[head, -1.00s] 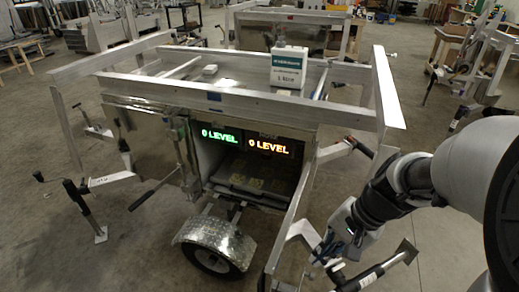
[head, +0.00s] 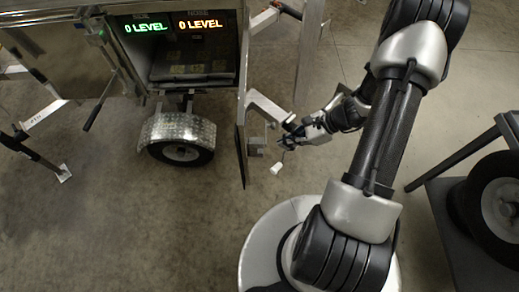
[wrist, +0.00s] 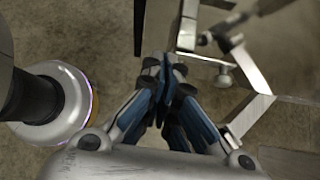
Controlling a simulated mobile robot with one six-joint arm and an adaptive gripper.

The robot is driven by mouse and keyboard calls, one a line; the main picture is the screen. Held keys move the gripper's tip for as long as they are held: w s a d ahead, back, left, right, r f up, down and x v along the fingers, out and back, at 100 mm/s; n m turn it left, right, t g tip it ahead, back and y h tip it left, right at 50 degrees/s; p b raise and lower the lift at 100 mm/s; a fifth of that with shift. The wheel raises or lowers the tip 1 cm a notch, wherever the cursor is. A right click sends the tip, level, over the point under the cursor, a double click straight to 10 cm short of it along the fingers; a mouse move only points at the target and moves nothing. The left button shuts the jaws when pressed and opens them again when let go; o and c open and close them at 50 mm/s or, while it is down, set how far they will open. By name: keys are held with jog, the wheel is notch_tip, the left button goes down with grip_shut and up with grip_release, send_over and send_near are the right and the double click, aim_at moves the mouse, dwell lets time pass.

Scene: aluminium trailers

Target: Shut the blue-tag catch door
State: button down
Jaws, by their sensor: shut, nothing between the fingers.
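The open door (head: 241,140) stands nearly edge-on at the right side of the trailer's compartment (head: 190,65), swung out toward me. A small metal bracket (head: 257,146) sits on its right-hand face. My gripper (head: 283,146) is just right of that bracket; whether they touch is unclear. In the wrist view my gripper (wrist: 164,66) has its blue-and-black fingers closed together and empty. A dark narrow edge (wrist: 139,28) runs just left of the fingertips there, probably the door. I cannot make out a blue tag in the current views.
A diamond-plate fender and wheel (head: 180,137) are left of the door. An angled metal arm (head: 268,106) of the trailer runs above my gripper. A small white foot (head: 277,168) is just below it. A dark wheeled frame (head: 490,195) stands at right. Floor between is clear.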

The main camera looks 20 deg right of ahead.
jog(key=w+a+f+b, duration=0.3)
jog(key=a+f, duration=0.2)
jog(key=a, duration=0.3)
jog(key=shift+a, duration=0.3)
